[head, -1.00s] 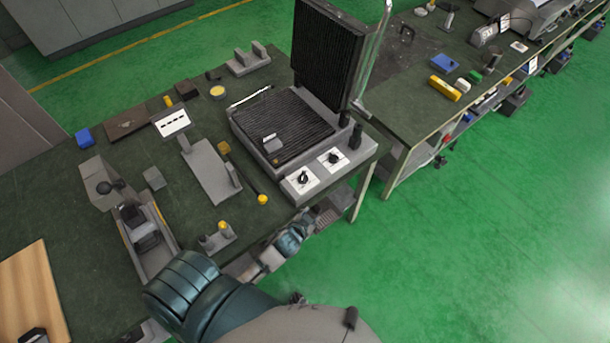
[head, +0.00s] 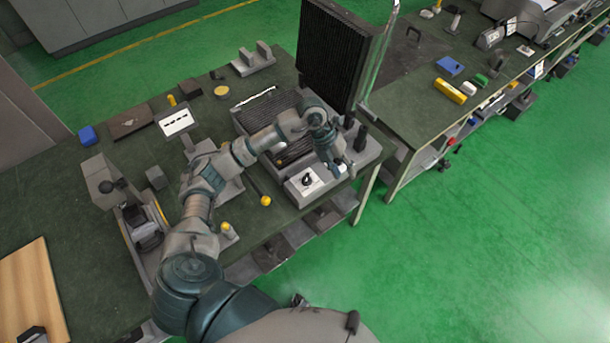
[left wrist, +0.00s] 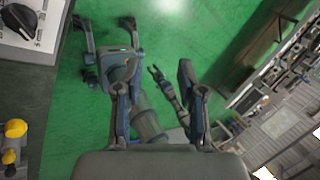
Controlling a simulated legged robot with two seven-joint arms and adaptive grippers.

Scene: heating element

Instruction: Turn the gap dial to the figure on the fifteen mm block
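Two dials sit on white plates on the front of the grey heating unit. The left dial (head: 308,180) shows in the head view; the right one is hidden behind my left gripper (head: 337,168), which hangs over it pointing down. A black dial knob (left wrist: 20,18) on a marked plate shows in the left wrist view, outside the fingers. My left gripper (left wrist: 160,95) is open there, with nothing between its fingers. I cannot tell which dial is for the gap. No block figure is readable.
The unit's ribbed upper plate (head: 335,55) stands raised behind the dials. Black posts (head: 361,135) stand right of my gripper. Green floor is clear at the front right.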

